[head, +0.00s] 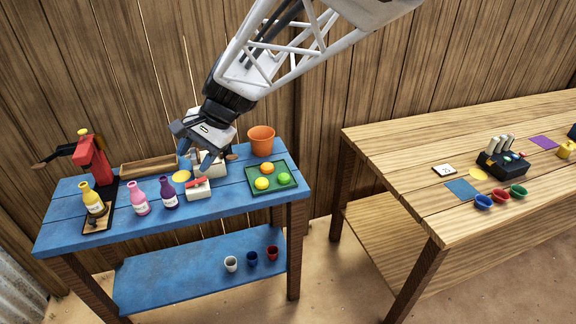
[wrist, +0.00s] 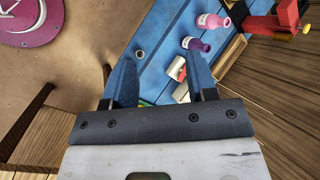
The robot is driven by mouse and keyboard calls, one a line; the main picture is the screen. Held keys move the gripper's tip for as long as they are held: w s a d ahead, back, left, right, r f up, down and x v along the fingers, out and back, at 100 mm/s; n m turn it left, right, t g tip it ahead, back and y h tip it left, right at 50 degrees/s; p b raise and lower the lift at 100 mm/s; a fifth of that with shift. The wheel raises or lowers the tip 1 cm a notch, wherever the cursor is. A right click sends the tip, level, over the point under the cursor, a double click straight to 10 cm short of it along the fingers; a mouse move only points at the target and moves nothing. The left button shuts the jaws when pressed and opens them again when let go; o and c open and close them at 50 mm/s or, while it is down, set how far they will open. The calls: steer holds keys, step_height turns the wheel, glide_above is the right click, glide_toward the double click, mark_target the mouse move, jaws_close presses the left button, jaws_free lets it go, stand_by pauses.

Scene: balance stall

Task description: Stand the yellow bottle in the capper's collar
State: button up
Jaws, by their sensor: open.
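The yellow bottle (head: 95,202) stands upright at the left end of the blue table, at the black base of the red capper (head: 92,158). Its foot is over or on that base; I cannot tell whether it sits inside the collar. The capper also shows at the upper right of the wrist view (wrist: 272,24), where I cannot make out the yellow bottle. My gripper (head: 198,163) is open and empty, above the middle of the blue table, right of the bottles. Its two blue fingers are spread in the wrist view (wrist: 157,72).
A pink bottle (head: 139,197) and a purple bottle (head: 168,193) stand right of the yellow one. A white box with a red top (head: 198,189) is below my gripper. A green tray (head: 257,190) with balls, an orange bucket (head: 261,140) and a wooden tray (head: 148,168) are nearby.

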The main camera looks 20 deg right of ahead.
steer(key=s+d+n+t+h, duration=0.2)
steer(key=s+d+n+h, duration=0.4)
steer(key=s+d, duration=1.3)
steer(key=s+n, duration=0.1)
steer(key=s, duration=0.3)
steer(key=shift+h, duration=0.4)
